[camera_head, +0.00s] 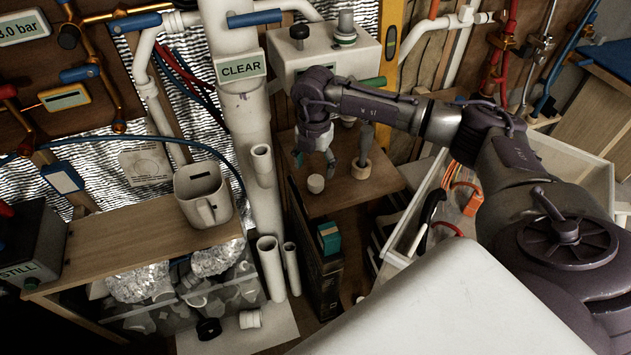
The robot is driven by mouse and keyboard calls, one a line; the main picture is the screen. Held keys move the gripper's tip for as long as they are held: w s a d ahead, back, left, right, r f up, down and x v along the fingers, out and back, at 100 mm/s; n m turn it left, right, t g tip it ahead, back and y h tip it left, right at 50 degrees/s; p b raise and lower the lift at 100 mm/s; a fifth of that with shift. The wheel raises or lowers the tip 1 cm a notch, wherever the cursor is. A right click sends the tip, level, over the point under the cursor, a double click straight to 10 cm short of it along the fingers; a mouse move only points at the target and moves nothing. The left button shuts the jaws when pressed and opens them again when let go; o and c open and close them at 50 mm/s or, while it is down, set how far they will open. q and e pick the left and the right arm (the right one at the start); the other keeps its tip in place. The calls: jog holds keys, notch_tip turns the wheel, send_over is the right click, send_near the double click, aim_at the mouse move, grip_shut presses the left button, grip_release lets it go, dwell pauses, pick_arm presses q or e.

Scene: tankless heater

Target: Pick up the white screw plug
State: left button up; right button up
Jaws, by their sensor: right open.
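A small white cylindrical piece, which looks like the white screw plug (316,184), stands on a small wooden shelf (338,200) near the middle of the view. My right gripper (314,160) reaches in from the right and points down just above the plug. Its fingers are apart and nothing shows between them. The plug looks clear of the fingers, though the exact height gap is hard to tell. My left gripper is not in view.
A wooden holder with a metal tool (362,160) stands close right of the gripper. A white pipe labelled CLEAR (245,110) rises on the left. A white heater box (325,55) is behind.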

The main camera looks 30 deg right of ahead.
aim_at(316, 180)
jog(key=shift+f, duration=0.35)
notch_tip(316, 180, down, 3)
jog(key=shift+s+d+r+p, duration=0.1)
jog(key=shift+d+r+p, duration=0.1)
jog(key=shift+p, duration=0.5)
notch_tip(316, 180, down, 2)
jog(key=shift+f, duration=0.35)
jog(key=c, duration=1.1)
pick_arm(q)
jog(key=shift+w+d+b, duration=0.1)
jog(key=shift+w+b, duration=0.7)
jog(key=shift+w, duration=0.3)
pick_arm(e)
jog(key=shift+r, duration=5.05)
jog(key=shift+c, duration=0.2)
